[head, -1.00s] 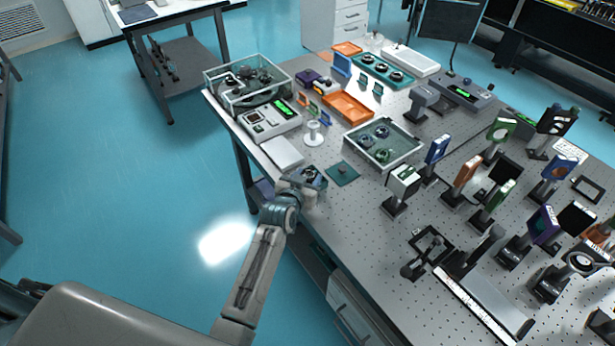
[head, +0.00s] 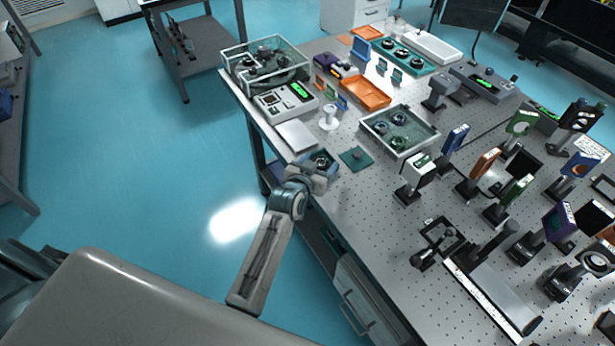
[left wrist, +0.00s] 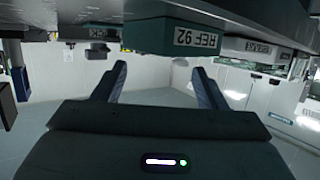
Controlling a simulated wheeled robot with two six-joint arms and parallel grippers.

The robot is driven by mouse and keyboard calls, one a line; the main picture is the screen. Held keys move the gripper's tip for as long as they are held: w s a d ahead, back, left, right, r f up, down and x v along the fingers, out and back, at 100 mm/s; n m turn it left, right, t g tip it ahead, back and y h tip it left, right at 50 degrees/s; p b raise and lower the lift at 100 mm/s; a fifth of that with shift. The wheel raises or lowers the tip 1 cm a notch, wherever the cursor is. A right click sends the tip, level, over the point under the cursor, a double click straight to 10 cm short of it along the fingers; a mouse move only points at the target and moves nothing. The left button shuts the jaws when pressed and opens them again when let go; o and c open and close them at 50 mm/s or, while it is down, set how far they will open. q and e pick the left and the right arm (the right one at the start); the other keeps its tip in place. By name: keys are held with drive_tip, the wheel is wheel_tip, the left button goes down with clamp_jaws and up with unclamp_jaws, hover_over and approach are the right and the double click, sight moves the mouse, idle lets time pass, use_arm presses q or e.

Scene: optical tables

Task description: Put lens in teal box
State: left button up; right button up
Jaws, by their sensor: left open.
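My left gripper (head: 312,174) is at the near left table edge, its fingers hard to make out there. In the left wrist view the gripper (left wrist: 158,82) is open, with nothing between its fingers. That view looks upside-down and shows a dark teal box (left wrist: 158,36) with a white label, beyond the fingers. Round lens-like pieces (head: 398,118) lie in a clear-walled tray (head: 372,135). My right gripper is not in view.
A white pad (head: 297,136), a meter (head: 285,100), a clear case (head: 240,80), an orange tray (head: 366,92) and a teal rack (head: 425,70) stand behind. Several mounted optics crowd the right.

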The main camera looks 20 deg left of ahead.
use_arm(q)
drive_tip(key=b+v, duration=0.2)
drive_tip(key=v, duration=0.8)
